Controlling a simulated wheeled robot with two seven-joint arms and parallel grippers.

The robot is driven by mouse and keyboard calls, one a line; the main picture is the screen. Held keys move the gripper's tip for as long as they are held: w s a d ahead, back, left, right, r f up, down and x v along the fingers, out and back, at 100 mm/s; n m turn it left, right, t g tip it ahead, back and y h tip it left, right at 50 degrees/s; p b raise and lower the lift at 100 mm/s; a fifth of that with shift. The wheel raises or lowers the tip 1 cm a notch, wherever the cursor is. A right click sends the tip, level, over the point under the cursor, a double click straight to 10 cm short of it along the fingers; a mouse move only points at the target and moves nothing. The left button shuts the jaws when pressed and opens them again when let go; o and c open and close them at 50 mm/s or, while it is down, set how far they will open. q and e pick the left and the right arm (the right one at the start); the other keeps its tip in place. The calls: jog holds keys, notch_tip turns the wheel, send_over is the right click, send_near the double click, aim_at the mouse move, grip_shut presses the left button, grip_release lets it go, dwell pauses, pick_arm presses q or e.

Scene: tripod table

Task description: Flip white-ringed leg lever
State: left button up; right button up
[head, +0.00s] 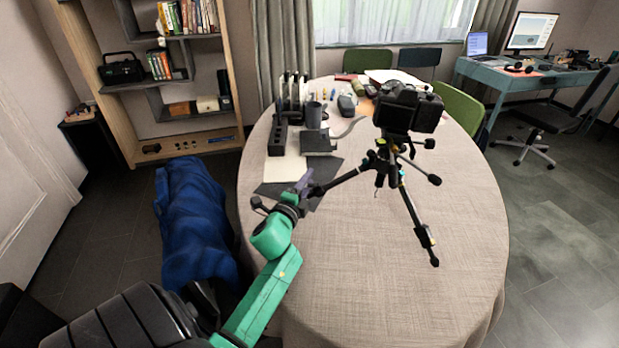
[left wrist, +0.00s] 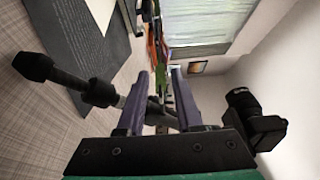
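A tripod (head: 386,160) with a black camera (head: 408,105) on top stands on the round cloth-covered table (head: 380,295). One leg (head: 345,179) reaches left, and another leg (head: 413,212) reaches toward the front. My left gripper (head: 306,183) is at the outer end of the left leg. In the left wrist view, the gripper's two fingers (left wrist: 167,75) stand apart, with a gap between them. The dark leg (left wrist: 100,92) runs across by the fingers; I cannot tell whether they touch it. The white-ringed lever is too small to make out. My right gripper is not in view.
Dark and pale sheets, a black block (head: 277,138), a grey mug (head: 313,115) and small items lie at the table's back left. The table's front and right are clear. A blue-covered object (head: 190,220) stands left. Green chairs stand beyond the table.

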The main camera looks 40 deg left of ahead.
pick_arm(q)
jog(key=shift+w+a, duration=0.15)
jog(key=shift+w, duration=0.5)
grip_shut()
dwell(0.9)
